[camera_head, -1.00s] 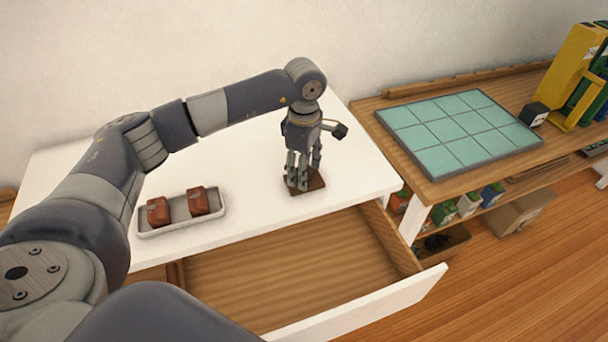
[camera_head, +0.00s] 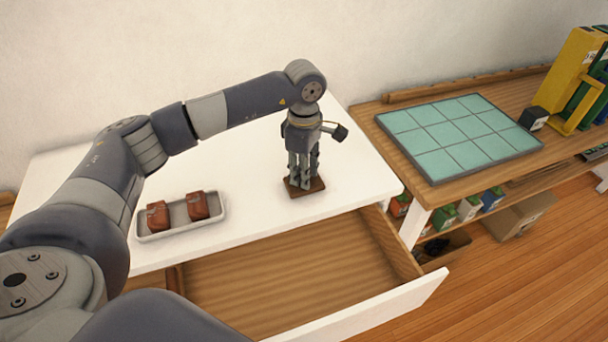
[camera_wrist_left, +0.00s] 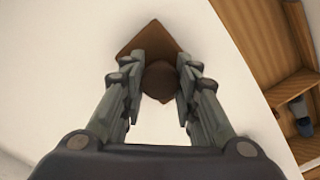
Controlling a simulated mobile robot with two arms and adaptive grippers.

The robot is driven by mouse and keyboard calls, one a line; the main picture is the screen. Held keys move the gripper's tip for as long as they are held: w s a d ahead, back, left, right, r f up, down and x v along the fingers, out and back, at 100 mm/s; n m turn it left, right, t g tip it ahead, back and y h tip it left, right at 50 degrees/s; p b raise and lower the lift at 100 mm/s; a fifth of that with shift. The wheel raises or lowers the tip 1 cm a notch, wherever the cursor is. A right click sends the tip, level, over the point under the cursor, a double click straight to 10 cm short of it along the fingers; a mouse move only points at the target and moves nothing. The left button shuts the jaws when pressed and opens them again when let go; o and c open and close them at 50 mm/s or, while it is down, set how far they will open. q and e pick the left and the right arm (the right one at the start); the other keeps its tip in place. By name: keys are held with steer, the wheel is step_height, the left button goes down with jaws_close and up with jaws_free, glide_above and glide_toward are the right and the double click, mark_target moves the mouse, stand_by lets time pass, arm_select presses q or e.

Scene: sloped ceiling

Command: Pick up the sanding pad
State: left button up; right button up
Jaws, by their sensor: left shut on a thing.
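The sanding pad (camera_head: 311,188) is a flat brown square on the white tabletop, near its front edge. A round brown knob (camera_wrist_left: 160,80) stands on it in the left wrist view, where the pad's far corner (camera_wrist_left: 150,38) also shows. My left gripper (camera_head: 301,184) points straight down over the pad. Its fingers (camera_wrist_left: 160,88) are shut on the pad's knob from both sides. The pad looks flat on the table; I cannot tell any gap beneath it. My right gripper is not in view.
A white tray (camera_head: 180,230) with two reddish-brown blocks (camera_head: 197,205) lies to the left on the table. An open, empty wooden drawer (camera_head: 290,275) juts out below the front edge. A wooden bench (camera_head: 420,160) with a green tiled panel (camera_head: 460,137) stands to the right.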

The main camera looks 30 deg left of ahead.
arm_select(q)
step_height(320, 180, up, 2)
steer(key=shift+w+r+b, duration=0.1)
steer(key=shift+r+b, duration=0.05)
steer(key=shift+b, duration=0.45)
steer(key=s+a+r+b, duration=0.1)
steer(key=s+b, duration=0.3)
steer(key=s, duration=1.2)
steer(key=shift+a+r, duration=0.25)
steer(key=shift+r, duration=0.3)
steer(key=shift+s, duration=0.1)
